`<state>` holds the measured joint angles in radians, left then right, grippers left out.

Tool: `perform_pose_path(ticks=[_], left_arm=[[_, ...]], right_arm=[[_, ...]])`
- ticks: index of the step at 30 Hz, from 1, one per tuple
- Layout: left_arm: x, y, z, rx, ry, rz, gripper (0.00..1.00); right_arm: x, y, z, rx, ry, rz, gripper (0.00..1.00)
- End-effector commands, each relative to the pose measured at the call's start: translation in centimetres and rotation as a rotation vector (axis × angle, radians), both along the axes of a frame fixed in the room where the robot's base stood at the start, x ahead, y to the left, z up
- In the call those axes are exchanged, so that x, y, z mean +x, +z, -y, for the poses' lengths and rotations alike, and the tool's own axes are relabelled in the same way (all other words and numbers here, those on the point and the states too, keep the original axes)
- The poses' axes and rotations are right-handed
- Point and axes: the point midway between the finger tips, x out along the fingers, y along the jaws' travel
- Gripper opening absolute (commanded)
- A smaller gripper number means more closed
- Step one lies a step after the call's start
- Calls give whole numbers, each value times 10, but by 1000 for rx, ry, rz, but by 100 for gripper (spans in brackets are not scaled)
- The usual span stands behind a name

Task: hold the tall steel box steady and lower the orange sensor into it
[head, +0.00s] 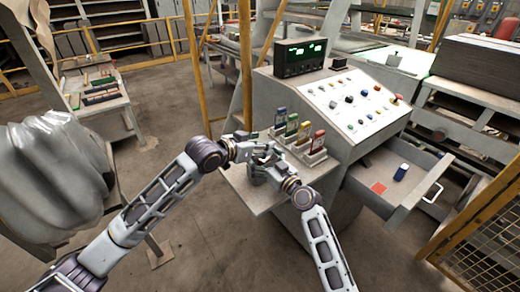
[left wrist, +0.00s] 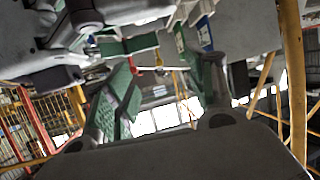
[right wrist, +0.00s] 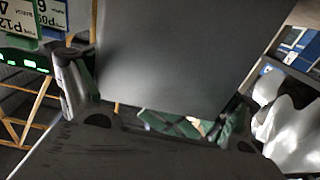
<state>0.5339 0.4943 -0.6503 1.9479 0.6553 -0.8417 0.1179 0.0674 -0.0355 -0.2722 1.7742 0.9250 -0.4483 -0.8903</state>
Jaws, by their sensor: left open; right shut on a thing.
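In the head view my left gripper (head: 247,150) and right gripper (head: 264,168) are close together over the grey front shelf of the console. In the right wrist view a plain grey flat-faced body, seemingly the tall steel box (right wrist: 180,50), fills the space between the fingers of my right gripper (right wrist: 155,115), which is shut on it. In the left wrist view my left gripper (left wrist: 165,95) is open, its green-padded fingers apart with nothing between them. Parts of my right gripper show close by there. I cannot make out the orange sensor in any view; the box's opening is hidden.
A rack (head: 305,150) of several coloured, labelled items stands on the shelf just right of the grippers. A sloped control panel (head: 355,100) rises behind. An open drawer (head: 415,160) at right holds a blue item (head: 401,172) and a red-orange square (head: 379,188).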

Motion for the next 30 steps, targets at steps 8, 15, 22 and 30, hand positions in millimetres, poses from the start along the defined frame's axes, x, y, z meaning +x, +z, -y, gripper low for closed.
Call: perform_pose_path(ticks=[8, 15, 22, 30], left_arm=[[1, 19, 0, -2, 1, 2, 55], [1, 34, 0, -3, 1, 4, 55], [1, 48, 0, -2, 1, 5, 55], [1, 60, 0, -1, 1, 3, 55]], right_arm=[[0, 1, 0, 0, 0, 1, 53], [0, 0, 0, 0, 0, 0, 53], [0, 0, 0, -1, 0, 0, 53], [0, -1, 0, -2, 1, -1, 53]])
